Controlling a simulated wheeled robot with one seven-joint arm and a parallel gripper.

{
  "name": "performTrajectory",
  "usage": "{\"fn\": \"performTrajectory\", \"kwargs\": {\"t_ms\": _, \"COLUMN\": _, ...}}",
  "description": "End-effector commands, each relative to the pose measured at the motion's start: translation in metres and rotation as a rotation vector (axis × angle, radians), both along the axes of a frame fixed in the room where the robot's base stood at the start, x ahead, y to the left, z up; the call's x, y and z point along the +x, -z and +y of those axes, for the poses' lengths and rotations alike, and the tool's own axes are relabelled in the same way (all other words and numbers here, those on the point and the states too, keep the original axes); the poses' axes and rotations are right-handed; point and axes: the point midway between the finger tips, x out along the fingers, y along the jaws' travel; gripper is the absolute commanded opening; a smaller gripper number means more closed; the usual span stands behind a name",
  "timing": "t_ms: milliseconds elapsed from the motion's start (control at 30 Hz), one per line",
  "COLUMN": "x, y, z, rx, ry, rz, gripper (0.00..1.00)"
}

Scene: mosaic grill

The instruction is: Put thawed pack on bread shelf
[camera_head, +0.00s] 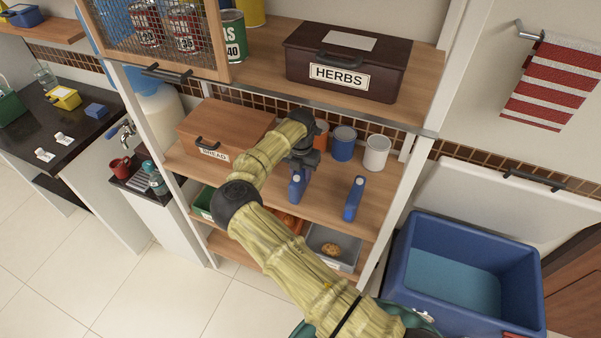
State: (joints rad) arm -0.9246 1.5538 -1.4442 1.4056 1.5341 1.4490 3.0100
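The bread shelf (328,193) is the wooden middle board of the rack, with the brown box labelled BREAD (222,135) at its left. My gripper (302,169) is dark and points down over this shelf, right of the box. A slim blue piece with a pale top (297,188) shows directly below my gripper. A similar blue piece (354,199) stands upright to the right, near the shelf's front edge. I cannot tell whether either is the thawed pack, or whether the gripper holds the left one. My fingers are too small and dark to read.
Cans, including a blue can (342,143) and a white can (376,152), stand behind my gripper. The HERBS box (346,62) is on the shelf above. A grey bin (333,246) is below. An open blue chest (461,270) stands right.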

Motion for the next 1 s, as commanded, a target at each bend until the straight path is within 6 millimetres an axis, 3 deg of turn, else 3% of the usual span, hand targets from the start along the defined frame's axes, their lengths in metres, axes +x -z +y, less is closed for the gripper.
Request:
{"fn": "performTrajectory", "kwargs": {"t_ms": 33, "x": 0.000, "y": 0.000, "z": 0.000, "rx": 0.000, "ry": 0.000, "rz": 0.000, "gripper": 0.44}}
{"fn": "performTrajectory", "kwargs": {"t_ms": 100, "x": 0.000, "y": 0.000, "z": 0.000, "rx": 0.000, "ry": 0.000, "rz": 0.000, "gripper": 0.54}}
{"fn": "performTrajectory", "kwargs": {"t_ms": 533, "x": 0.000, "y": -0.006, "z": 0.000, "rx": 0.001, "ry": 0.000, "rz": -0.001, "gripper": 0.54}}
{"fn": "performTrajectory", "kwargs": {"t_ms": 1000, "x": 0.000, "y": -0.073, "z": -0.001, "rx": -0.002, "ry": 0.001, "rz": 0.000, "gripper": 0.54}}
